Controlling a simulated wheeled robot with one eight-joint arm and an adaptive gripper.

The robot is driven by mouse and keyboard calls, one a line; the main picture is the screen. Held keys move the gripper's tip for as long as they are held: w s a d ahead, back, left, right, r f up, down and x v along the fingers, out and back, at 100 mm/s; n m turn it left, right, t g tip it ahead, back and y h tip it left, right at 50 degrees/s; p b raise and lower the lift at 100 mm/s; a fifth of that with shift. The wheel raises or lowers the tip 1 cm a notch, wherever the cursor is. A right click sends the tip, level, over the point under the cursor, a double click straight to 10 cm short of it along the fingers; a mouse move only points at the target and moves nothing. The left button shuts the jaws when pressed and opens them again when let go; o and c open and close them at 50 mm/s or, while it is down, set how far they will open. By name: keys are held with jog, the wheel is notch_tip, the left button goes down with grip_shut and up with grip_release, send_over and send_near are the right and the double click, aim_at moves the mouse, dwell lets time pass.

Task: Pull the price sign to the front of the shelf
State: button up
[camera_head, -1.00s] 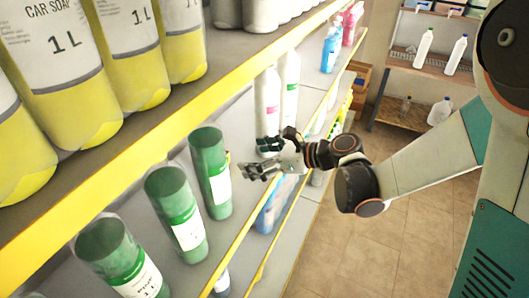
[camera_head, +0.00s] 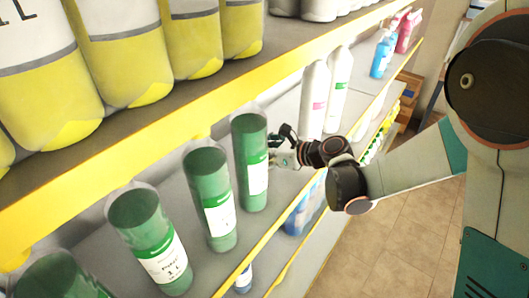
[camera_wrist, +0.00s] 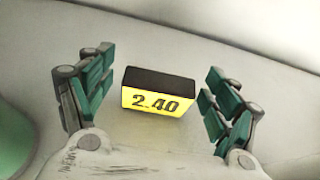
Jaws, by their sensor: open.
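The price sign (camera_wrist: 157,92) is a small block with a yellow front reading 2.40 and a dark top. In the wrist view it stands on the grey shelf, between the two fingers of my gripper (camera_wrist: 157,100). The fingers are open, with a gap on each side of the sign. In the head view my gripper (camera_head: 280,155) reaches in over the middle shelf (camera_head: 278,212), just right of the rightmost green bottle (camera_head: 251,163). The sign is hidden there, and the bottle covers part of the fingers.
More green bottles (camera_head: 211,196) stand in a row to the left. White bottles (camera_head: 315,100) stand beyond my gripper. The upper shelf's yellow edge (camera_head: 180,140) runs above, with yellow soap bottles (camera_head: 122,50) on it. Open tiled floor (camera_head: 380,250) lies right of the shelves.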

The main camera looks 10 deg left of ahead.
jog(key=c, duration=1.7)
jog(key=shift+b, duration=0.4)
jog(key=shift+b, duration=0.45)
